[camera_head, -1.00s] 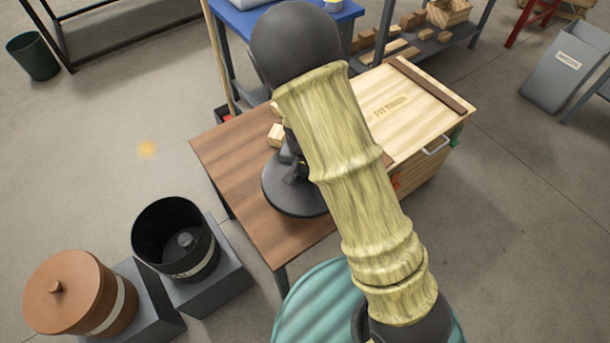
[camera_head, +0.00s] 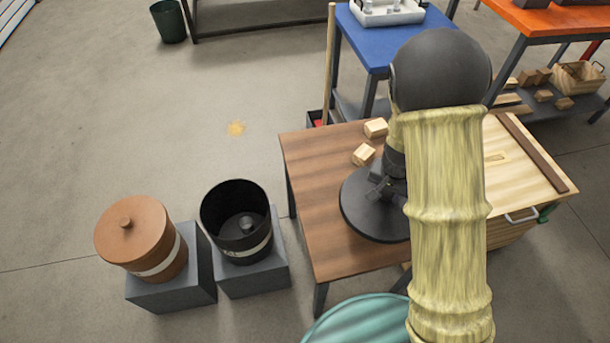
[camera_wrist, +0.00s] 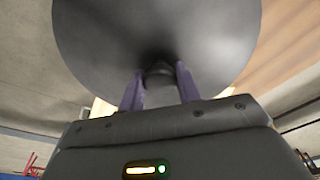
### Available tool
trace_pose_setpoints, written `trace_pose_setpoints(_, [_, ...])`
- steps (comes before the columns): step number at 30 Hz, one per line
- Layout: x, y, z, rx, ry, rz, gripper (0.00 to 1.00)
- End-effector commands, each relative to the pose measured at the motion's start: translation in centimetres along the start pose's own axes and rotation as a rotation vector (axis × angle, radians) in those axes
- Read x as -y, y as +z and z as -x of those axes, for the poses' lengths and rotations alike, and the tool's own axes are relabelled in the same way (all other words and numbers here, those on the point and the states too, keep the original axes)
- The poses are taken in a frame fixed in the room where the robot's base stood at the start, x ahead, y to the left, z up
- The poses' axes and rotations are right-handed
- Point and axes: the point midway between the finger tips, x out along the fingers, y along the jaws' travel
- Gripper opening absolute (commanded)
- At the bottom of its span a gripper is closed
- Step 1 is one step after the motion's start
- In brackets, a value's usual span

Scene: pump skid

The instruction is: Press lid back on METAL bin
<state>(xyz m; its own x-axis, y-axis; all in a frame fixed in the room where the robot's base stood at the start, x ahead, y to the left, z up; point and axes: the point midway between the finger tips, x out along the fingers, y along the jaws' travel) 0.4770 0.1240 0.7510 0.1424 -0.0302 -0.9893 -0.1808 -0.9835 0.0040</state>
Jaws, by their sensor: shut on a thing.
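A dark grey round lid (camera_head: 360,212) hangs from my gripper (camera_head: 384,186) over the brown table in the head view. In the wrist view the lid (camera_wrist: 110,40) fills the upper middle, and my gripper (camera_wrist: 160,75) has its two purple fingers shut on either side of the lid's knob. A black open bin (camera_head: 240,243) stands on a grey block to the left of the table, apart from the lid. Its pale label is only partly readable. A small grey thing shows inside it. My forearm hides the lid's right edge; its height above the table is hard to tell.
A copper-coloured bin (camera_head: 132,233) with its lid on stands on another grey block left of the black bin. Wooden blocks (camera_head: 364,155) lie on the brown table (camera_head: 315,175). A teal round thing (camera_head: 350,322) is at the bottom.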

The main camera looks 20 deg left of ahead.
Motion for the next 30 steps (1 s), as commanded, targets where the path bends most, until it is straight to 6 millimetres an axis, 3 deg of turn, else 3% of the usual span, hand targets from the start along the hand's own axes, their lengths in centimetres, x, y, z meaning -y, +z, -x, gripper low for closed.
trace_pose_setpoints(15, [-10.5,-5.2,-2.1,-0.002,-0.026,0.158,0.07])
trace_pose_setpoints(19, [-11.4,-5.5,-2.2,-0.005,-0.03,0.177,0.07])
trace_pose_setpoints(30, [-11.4,-5.5,-2.3,-0.005,-0.03,0.18,0.07])
